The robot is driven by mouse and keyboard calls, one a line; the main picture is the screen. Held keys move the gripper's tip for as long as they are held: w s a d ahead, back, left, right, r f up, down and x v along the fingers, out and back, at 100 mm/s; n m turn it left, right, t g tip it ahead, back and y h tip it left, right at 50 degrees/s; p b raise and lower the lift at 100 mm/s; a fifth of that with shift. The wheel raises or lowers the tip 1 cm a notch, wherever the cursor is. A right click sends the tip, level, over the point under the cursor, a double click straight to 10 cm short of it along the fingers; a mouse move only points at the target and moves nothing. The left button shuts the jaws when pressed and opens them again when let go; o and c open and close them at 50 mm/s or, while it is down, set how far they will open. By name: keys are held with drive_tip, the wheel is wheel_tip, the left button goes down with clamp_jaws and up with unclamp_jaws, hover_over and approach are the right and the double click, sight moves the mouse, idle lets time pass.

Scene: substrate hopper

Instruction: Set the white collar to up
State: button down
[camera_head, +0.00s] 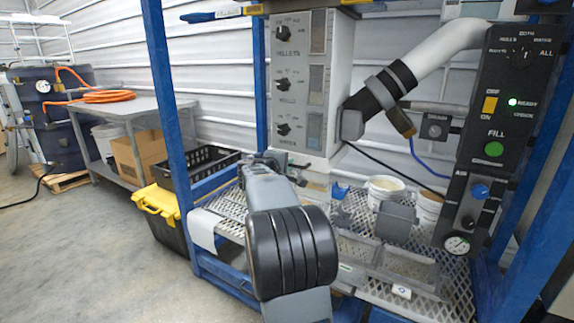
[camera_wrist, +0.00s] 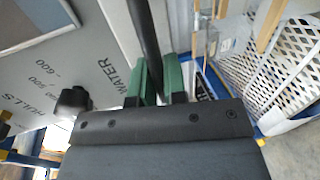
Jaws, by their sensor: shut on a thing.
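My gripper (camera_wrist: 158,88) has green-padded fingers on either side of a dark rod (camera_wrist: 146,40) in the wrist view. It is shut on this rod, beside the grey panel marked HULLS and WATER. In the head view my arm hides most of my gripper, which is near the foot of the dispenser cabinet (camera_head: 335,85). I cannot pick out a white collar for certain in either view. The rod's end is hidden between the fingers. A pale pipe (camera_head: 445,48) with dark and grey bands runs at the upper right.
A black knob (camera_wrist: 72,100) sits on the panel close to my gripper's left. A mesh shelf (camera_head: 455,300) holds white buckets (camera_head: 384,190) and grey trays. A black control box (camera_head: 497,110) stands at right. Blue posts (camera_head: 170,80) frame the rack.

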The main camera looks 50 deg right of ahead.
wheel_tip(320, 180, up, 4)
drive_tip(key=shift+r+p, duration=0.15)
drive_tip(key=shift+p, duration=1.05)
drive_tip(key=c, duration=1.2)
unclamp_jaws()
drive_tip(key=v, duration=1.3)
drive_tip(key=shift+s+a+p, duration=0.1)
drive_tip(key=shift+a+p, duration=0.25)
